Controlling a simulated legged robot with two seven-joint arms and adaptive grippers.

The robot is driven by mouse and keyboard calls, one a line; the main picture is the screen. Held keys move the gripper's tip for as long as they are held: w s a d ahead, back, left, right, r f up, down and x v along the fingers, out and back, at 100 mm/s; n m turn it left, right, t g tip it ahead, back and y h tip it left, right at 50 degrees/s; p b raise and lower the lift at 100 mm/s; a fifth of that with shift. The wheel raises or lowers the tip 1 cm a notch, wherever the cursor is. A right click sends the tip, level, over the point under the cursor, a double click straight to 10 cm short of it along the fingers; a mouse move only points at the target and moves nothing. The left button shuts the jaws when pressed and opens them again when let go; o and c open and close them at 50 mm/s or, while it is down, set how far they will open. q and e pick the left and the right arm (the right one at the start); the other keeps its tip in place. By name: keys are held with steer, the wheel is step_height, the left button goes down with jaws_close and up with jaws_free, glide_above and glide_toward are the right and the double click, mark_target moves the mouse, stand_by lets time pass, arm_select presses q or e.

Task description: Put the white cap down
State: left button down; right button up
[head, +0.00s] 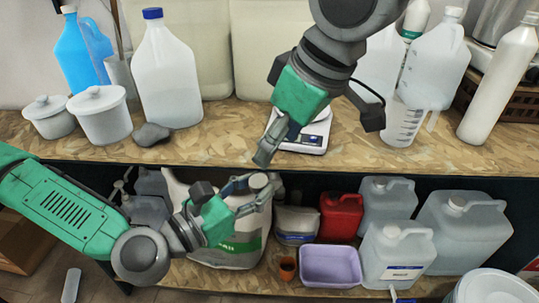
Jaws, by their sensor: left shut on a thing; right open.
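My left gripper (262,185) is the lower one and is shut on a small pale cap (258,181). The fingers partly hide the cap. In the picture the cap overlaps the top of a large white drum (249,228) with a green label on the lower shelf; I cannot tell whether the cap touches it. My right gripper (318,130) comes from the top and is open, with its fingers apart over the front of the worktop. No cap shows between its fingers.
A small scale (303,138) sits on the worktop (215,140) behind the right gripper. Bottles and a measuring jug (401,122) stand at the right, white pots (101,115) at the left. The lower shelf holds a lilac tub (330,266), a red canister (341,215) and several jugs.

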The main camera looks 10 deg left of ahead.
arm_select(q)
steer(key=shift+w+d+f+g+h, duration=0.25)
steer(key=shift+w+f+g+h, duration=0.05)
arm_select(e)
steer(key=shift+d+r, duration=0.1)
steer(key=shift+r, duration=0.25)
steer(key=shift+c, duration=0.3)
arm_select(q)
steer(key=w+d+f+m+g+h, duration=0.3)
steer(key=d+f+m+g, duration=0.1)
steer(key=f+g, duration=0.1)
steer(key=shift+w+d+m+h, duration=0.2)
steer(key=shift+w+m+h, duration=0.1)
steer(key=shift+w+h, duration=0.1)
arm_select(e)
steer(key=w+f+m+h, duration=0.2)
steer(key=w+f+m, duration=0.1)
steer(key=f, duration=0.4)
steer(key=w+f+m+h, duration=0.2)
steer(key=w+f, duration=0.1)
steer(key=f, duration=0.5)
steer(key=shift+d+f+m+h, duration=0.3)
steer(key=shift+d+m+h, duration=0.1)
steer(key=shift+d, duration=0.05)
arm_select(q)
steer(key=shift+r, duration=0.1)
arm_select(e)
steer(key=shift+c, duration=0.3)
